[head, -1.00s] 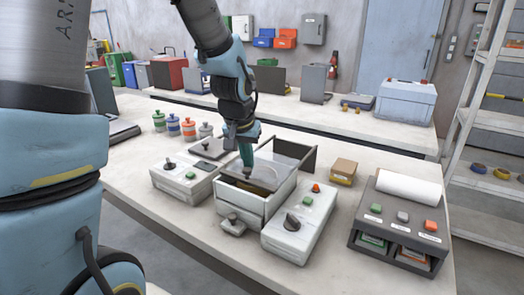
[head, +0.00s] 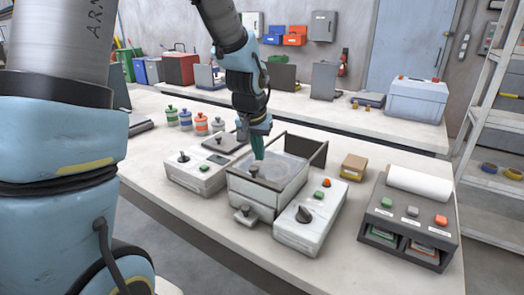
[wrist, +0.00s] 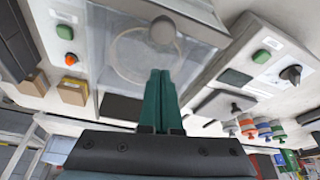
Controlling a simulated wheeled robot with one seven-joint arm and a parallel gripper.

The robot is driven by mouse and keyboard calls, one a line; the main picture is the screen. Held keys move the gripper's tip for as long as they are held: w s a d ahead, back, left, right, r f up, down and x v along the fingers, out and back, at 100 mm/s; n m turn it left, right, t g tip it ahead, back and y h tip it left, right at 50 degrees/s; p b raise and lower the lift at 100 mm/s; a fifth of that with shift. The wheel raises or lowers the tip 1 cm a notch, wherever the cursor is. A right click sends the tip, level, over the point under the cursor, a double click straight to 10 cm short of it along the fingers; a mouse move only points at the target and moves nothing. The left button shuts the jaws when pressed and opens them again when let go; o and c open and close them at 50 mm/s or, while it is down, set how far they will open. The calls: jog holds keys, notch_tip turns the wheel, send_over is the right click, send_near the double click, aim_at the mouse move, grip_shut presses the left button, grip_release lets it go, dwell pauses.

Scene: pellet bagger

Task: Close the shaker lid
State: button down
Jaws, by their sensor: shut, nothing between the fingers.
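The shaker (head: 262,199) is an open-framed pale box in the middle of the front bench. A see-through lid (head: 283,167) with a round dark knob (head: 253,169) lies across its top, and a ring shows through it. I cannot tell whether the lid is fully seated. My gripper (head: 259,157) points down just behind the knob, its green fingers shut and empty. In the wrist view the fingertips (wrist: 160,72) are just below the grey knob (wrist: 163,29) over the clear lid (wrist: 120,50). Contact with the lid is unclear.
A control box (head: 312,215) with knob and buttons stands right of the shaker, another (head: 196,173) left. A dark button unit (head: 407,220) and a cardboard box (head: 353,167) are farther right. Several small jars (head: 201,125) stand behind left. Dark panels (head: 319,153) rise at the shaker's rear and right.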

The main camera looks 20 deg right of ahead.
jog(key=b+v, duration=0.2)
jog(key=v, duration=0.8)
jog(key=s+a+f+n, duration=0.1)
jog(key=a+f, duration=0.3)
jog(key=a, duration=0.4)
jog(key=s+a+f+n+g+y, duration=0.1)
jog(key=s+a+f+n, duration=0.1)
jog(key=a, duration=0.6)
jog(key=s+a+f+n+y, duration=0.1)
jog(key=s+a+f+n, duration=0.1)
jog(key=a+f, duration=0.3)
jog(key=a+n, duration=0.1)
jog(key=a, duration=0.2)
jog(key=shift+s+a+f, duration=0.15)
jog(key=shift+s+f, duration=0.1)
jog(key=shift+f, duration=0.1)
jog(key=c, duration=1.6)
grip_release()
